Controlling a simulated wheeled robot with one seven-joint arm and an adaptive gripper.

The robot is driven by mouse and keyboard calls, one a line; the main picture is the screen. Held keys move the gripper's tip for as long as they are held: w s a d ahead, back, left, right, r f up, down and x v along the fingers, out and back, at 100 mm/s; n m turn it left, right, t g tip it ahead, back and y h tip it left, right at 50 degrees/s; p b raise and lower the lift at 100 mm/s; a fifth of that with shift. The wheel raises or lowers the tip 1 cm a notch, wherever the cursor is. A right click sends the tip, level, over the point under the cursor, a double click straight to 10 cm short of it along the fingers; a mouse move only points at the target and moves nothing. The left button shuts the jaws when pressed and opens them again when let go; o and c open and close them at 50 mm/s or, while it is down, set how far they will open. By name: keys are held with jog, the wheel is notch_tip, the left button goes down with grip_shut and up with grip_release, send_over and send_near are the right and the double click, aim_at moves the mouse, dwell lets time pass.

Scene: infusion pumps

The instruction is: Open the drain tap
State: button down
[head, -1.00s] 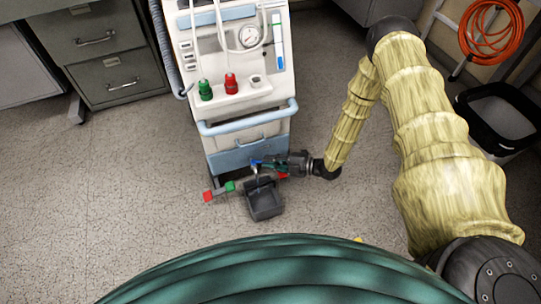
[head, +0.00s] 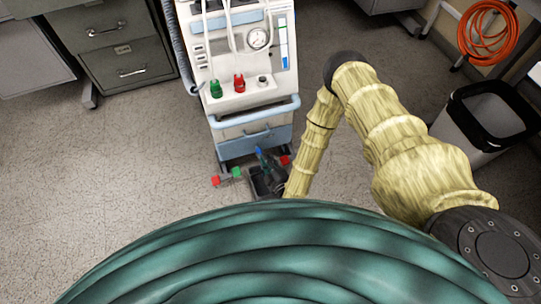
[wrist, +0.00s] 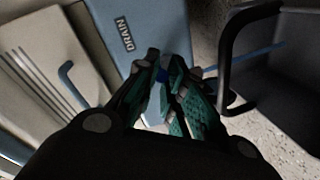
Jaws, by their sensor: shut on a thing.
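The drain tap is low at the front of the white and blue pump cart (head: 240,100). Its blue part (head: 259,151) shows beside my gripper (head: 264,160) in the head view, with my gripper and forearm hiding much of the rest. In the wrist view my gripper (wrist: 168,80) has its green-padded fingers closed around a small blue piece (wrist: 162,75) of the tap, just below the blue panel labelled DRAIN (wrist: 125,33). The fingers hide most of this piece, so how far the tap is turned cannot be told.
A dark tray (head: 259,188) sits on the floor under the tap and also shows in the wrist view (wrist: 290,85). Red (head: 215,181) and green (head: 236,172) end pieces lie near the cart's base. A black-rimmed bin (head: 475,135) stands right; the floor at left is clear.

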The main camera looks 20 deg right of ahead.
jog(key=shift+a+m+h+p, duration=0.3)
jog(key=shift+m+h, duration=0.2)
jog(key=shift+h, duration=0.1)
jog(key=shift+a+m+h+p, duration=0.3)
jog(key=shift+m+h, duration=0.2)
jog(key=shift+h, duration=0.1)
jog(key=c, duration=1.8)
grip_release()
jog(key=shift+o, duration=0.2)
jog(key=shift+s, duration=0.1)
jog(key=v, duration=1.1)
jog(key=shift+s+a, duration=0.15)
jog(key=shift+s, duration=0.2)
